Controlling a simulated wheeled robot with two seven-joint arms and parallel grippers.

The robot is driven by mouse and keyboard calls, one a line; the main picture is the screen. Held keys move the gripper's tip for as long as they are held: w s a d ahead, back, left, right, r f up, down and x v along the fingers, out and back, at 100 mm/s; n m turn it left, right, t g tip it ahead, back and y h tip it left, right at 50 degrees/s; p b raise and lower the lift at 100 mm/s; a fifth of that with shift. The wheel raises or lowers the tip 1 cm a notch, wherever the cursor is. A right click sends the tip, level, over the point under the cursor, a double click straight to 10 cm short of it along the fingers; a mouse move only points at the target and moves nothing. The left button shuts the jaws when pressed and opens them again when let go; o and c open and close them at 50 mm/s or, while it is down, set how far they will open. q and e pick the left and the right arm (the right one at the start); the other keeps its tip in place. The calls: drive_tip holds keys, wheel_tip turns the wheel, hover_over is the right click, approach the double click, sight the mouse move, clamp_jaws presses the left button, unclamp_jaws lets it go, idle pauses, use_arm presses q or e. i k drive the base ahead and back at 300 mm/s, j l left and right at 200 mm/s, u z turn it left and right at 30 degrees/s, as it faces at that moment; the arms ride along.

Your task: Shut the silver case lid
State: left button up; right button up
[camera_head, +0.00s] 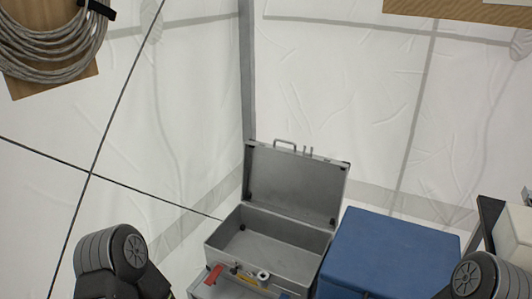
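The silver case (268,236) stands open in the lower middle of the head view. Its lid (295,184) is raised upright at the back, with a handle on the lid's top edge. The inside of the case looks empty. Part of my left arm shows at the lower left and part of my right arm at the lower right. Both are apart from the case. Neither gripper's fingertips show in the frame.
A blue box (388,252) stands close against the right side of the case. A red tag (213,274) and small items lie at the case's front. White tent walls rise behind. A coiled cable (50,50) hangs at the upper left. A white object (512,238) is at the right edge.

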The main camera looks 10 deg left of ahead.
sight(309, 188)
drive_tip(key=j+z, duration=0.1)
drive_tip(key=z, duration=1.9)
drive_tip(key=k+j, duration=0.1)
drive_tip(key=j, duration=0.25)
drive_tip(key=k+j, duration=0.15)
drive_tip(key=j, duration=0.2)
drive_tip(key=k+j, duration=0.1)
drive_tip(key=j, duration=0.25)
drive_tip(key=k+j, duration=0.1)
drive_tip(key=j, duration=0.25)
drive_tip(key=k+j, duration=0.15)
drive_tip(key=j, duration=0.2)
